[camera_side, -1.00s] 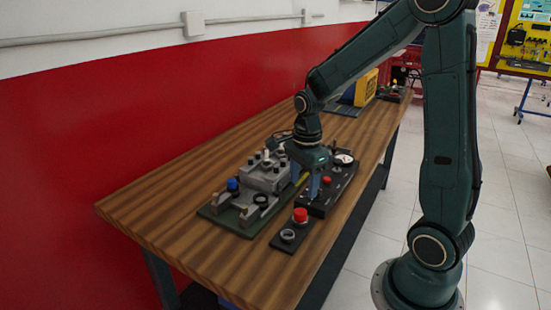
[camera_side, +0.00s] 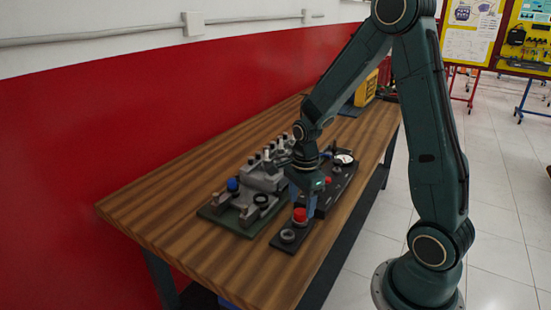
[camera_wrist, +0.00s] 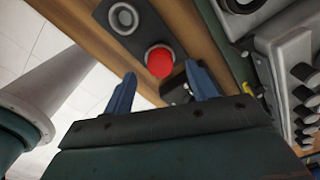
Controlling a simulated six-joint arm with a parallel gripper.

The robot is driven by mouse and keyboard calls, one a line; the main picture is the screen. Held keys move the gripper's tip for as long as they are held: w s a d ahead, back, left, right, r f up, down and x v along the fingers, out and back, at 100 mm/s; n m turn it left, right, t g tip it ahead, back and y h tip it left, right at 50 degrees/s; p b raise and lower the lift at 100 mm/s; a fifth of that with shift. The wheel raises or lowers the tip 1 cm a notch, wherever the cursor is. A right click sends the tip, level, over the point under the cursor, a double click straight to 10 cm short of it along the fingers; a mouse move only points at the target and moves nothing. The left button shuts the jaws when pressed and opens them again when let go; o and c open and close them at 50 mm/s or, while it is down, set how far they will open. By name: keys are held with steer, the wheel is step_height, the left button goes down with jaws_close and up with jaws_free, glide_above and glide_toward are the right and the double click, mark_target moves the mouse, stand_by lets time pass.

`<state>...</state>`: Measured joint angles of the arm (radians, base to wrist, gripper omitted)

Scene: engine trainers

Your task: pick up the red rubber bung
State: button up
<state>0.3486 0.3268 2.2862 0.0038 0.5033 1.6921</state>
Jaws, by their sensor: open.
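The red rubber bung (camera_side: 300,215) stands upright in a dark plate (camera_side: 277,241) near the front edge of the bench. It also shows in the wrist view (camera_wrist: 160,61), seated in a light ring, just beyond and between the two blue fingertips. My gripper (camera_side: 304,206) is open and empty, pointing down over the bung's end of the plate. In the wrist view its fingers (camera_wrist: 160,80) stand wide apart and do not appear to touch the bung. Part of the bung's far side is hidden by the fingers in the side view.
An empty ring (camera_side: 288,236) sits on the same plate beside the bung. A grey engine block on a green base (camera_side: 232,220) with a blue knob (camera_side: 233,184) stands to the left. A black panel with a gauge (camera_side: 344,158) lies behind. The bench (camera_side: 150,204) is bare at front left.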

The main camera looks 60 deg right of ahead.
steer(key=shift+f, duration=1.2)
steer(key=c, duration=1.1)
